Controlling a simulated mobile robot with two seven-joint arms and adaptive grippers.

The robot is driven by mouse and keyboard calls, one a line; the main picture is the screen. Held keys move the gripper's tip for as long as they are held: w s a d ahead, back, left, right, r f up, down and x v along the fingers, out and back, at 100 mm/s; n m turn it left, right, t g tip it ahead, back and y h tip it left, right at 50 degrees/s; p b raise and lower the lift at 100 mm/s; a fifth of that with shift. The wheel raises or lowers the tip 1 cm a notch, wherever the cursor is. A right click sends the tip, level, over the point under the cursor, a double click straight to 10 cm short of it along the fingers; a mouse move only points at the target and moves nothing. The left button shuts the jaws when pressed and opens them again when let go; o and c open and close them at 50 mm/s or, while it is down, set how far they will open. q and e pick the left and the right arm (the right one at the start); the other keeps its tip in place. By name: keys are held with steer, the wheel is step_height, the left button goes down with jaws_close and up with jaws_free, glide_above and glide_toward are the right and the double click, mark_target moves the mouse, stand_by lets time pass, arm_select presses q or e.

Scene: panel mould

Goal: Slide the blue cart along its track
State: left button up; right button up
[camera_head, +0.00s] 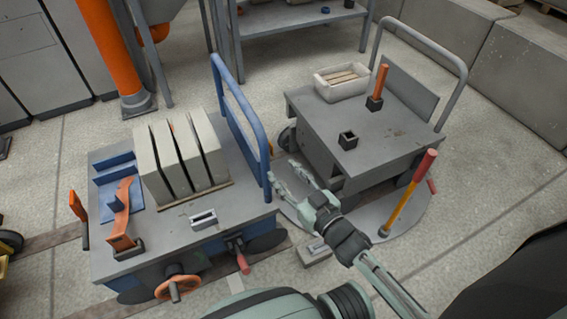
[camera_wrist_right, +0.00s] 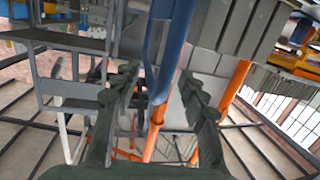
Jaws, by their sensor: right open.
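The blue cart (camera_head: 180,235) stands at the left with a grey top and a blue tubular push handle (camera_head: 264,150) along its right side. My right gripper (camera_head: 283,174) is open and empty close to the near upright of that handle. In the right wrist view the blue handle (camera_wrist_right: 165,45) runs upright between the two open fingers of the gripper (camera_wrist_right: 158,80). I cannot tell whether either finger touches it. The track (camera_head: 45,238) shows as a dark strip in the floor, partly hidden under the cart. My left gripper is not in view.
The blue cart carries upright grey panels (camera_head: 180,155), an orange lever (camera_head: 122,220) and an orange handwheel (camera_head: 177,287). A grey cart (camera_head: 370,150) with a white bin (camera_head: 341,82) stands close on the right. An orange-red lever (camera_head: 408,195) rises from the round floor plate.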

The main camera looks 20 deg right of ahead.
mark_target(268, 158)
steer(key=shift+t+y, duration=0.4)
steer(key=shift+y, duration=0.1)
steer(key=w+a, duration=0.1)
steer(key=w, duration=0.1)
steer(key=w+a+r, duration=0.1)
steer(key=w, duration=0.4)
steer(key=shift+a+r, duration=0.25)
steer(key=shift+a, duration=0.15)
steer(key=shift+c, duration=0.6)
jaws_close()
